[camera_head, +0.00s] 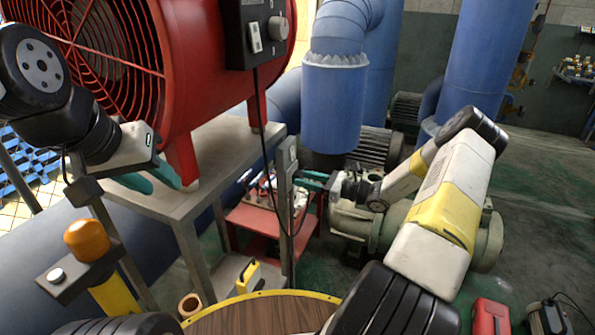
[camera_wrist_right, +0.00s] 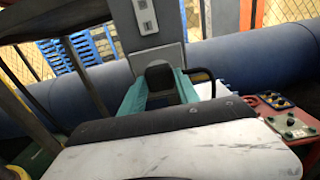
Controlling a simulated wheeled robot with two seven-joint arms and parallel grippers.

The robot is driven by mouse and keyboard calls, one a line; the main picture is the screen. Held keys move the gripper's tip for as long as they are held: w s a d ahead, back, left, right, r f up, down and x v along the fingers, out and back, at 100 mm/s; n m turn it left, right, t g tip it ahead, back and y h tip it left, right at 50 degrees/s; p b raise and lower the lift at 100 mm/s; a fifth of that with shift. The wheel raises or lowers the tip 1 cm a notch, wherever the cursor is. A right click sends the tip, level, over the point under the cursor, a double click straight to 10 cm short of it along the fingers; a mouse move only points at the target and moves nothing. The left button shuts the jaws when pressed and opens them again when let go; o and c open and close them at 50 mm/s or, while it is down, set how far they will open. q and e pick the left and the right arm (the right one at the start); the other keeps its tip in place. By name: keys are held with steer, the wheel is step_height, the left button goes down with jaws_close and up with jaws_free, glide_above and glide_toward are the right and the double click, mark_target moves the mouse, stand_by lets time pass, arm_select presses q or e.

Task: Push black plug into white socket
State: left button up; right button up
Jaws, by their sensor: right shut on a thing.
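The black plug (camera_wrist_right: 160,76) sits between the teal fingers of my right gripper (camera_wrist_right: 161,92) in the right wrist view. Its cable loops out to the right. In the head view my right gripper (camera_head: 314,181) is beside the grey post, and the plug is too small to make out. A white socket (camera_wrist_right: 146,16) is on the post's upper part, above the plug in the wrist view. A pale plate (camera_wrist_right: 178,56) on the post lies directly behind the plug; I cannot tell whether they touch. My left gripper (camera_head: 150,178) looks open and empty, beside the red fan's stand.
The red fan (camera_head: 215,75) stands on a grey table (camera_head: 225,150). Its black cable (camera_head: 265,130) hangs from the control box (camera_head: 250,30) down by the post (camera_head: 286,215). A red cart (camera_head: 250,222) stands behind the post. Blue pipes (camera_head: 345,105) and a motor are behind my right arm.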

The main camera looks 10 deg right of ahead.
steer(key=o, duration=1.3)
steer(key=shift+o, duration=0.2)
steer(key=v, duration=0.7)
steer(key=shift+s+d, duration=0.25)
steer(key=shift+d, duration=0.1)
steer(key=shift+a, duration=0.1)
